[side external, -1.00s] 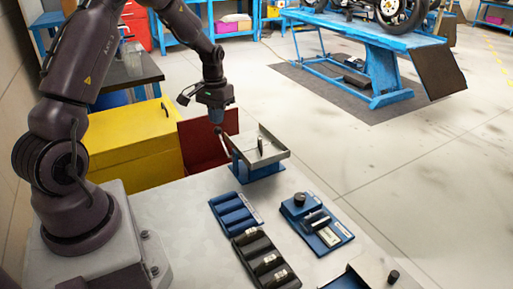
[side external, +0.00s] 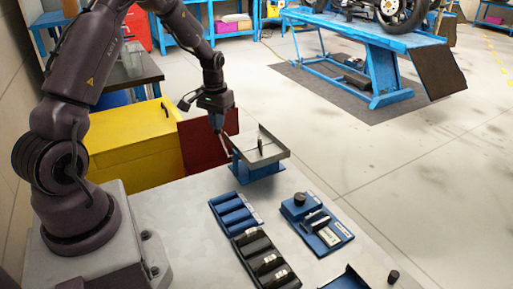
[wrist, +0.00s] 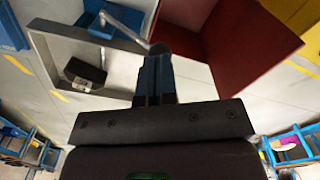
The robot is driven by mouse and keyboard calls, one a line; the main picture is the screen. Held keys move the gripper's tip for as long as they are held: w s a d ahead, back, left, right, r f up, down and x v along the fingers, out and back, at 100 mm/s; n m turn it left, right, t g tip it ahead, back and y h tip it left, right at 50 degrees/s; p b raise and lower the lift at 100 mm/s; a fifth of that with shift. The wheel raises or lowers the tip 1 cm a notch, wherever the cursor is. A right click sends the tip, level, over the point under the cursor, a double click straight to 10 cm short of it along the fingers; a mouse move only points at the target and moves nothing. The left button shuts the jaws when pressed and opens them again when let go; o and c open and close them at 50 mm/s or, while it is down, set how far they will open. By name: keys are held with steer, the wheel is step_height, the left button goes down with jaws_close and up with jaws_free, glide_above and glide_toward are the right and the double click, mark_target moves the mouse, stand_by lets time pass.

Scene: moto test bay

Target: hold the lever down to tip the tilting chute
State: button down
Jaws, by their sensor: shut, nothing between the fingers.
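The tilting chute (side external: 270,158) is a grey open tray on a blue base (side external: 262,173) at the table's far end. A small dark part (side external: 261,144) stands in it; in the wrist view it is a black block with a pale label (wrist: 85,73). The lever (wrist: 128,32) is a thin silver rod beside the chute, ending in a dark knob (wrist: 160,48). My gripper (side external: 218,129) is shut and empty, pointing down at the lever end. In the wrist view its fingertips (wrist: 155,60) overlap the knob and seem to touch it.
A dark red open bin (side external: 225,124) stands just beyond the chute, by a yellow cabinet (side external: 130,145). A blue rack (side external: 236,211), a black rack (side external: 264,262) with several parts and a blue fixture (side external: 325,232) lie on the near table. Bare table lies left of the racks.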

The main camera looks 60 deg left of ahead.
steer(key=shift+f, duration=0.65)
